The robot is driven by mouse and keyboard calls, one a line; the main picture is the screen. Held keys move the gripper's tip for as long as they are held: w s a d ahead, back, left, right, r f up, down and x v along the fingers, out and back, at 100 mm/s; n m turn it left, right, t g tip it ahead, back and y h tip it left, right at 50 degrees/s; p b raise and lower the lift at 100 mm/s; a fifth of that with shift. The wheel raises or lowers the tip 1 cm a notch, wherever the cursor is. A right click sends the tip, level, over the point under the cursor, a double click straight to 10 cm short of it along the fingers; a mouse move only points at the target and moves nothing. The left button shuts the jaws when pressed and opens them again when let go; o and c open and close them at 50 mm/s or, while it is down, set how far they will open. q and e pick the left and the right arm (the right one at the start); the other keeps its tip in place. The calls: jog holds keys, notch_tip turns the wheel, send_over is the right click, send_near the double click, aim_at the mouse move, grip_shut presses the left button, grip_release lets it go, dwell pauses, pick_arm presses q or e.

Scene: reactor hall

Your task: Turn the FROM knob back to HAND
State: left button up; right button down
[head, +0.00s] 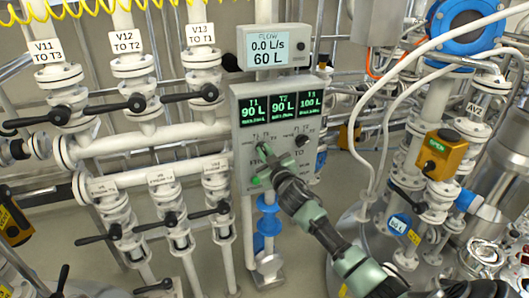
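The grey control box (241,112) hangs on a post in the middle of the head view. Its screens read T1 90 L, T2 90 L and 100 L. The black TO knob (301,140) shows on the right of its lower face. My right gripper (264,152) reaches in from the lower right, its fingertips at the left knob position on the box. They cover the FROM knob, so its pointer and its HAND mark cannot be read. I cannot tell whether the fingers grip it. My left gripper is not in view.
A green button (255,181) sits on the box just below my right fingertips. A flow meter (275,47) above reads 0.0 L/s and 60 L. Pipes with black valve handles (190,96) fill the left. A yellow OPEN actuator (442,154) and hoses stand at right.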

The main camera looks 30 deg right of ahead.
jog(key=shift+n, duration=0.4)
jog(key=shift+a+f+n, duration=0.1)
jog(key=shift+n, duration=1.7)
jog(key=shift+a+f+n, duration=0.1)
jog(key=shift+n, duration=1.7)
jog(key=c, duration=1.5)
grip_release()
jog(key=shift+s, duration=0.1)
jog(key=b+v, duration=0.1)
jog(key=v, duration=0.6)
jog(key=shift+s+r+b, duration=0.1)
jog(key=shift+s+b, duration=0.2)
jog(key=shift+b, duration=0.05)
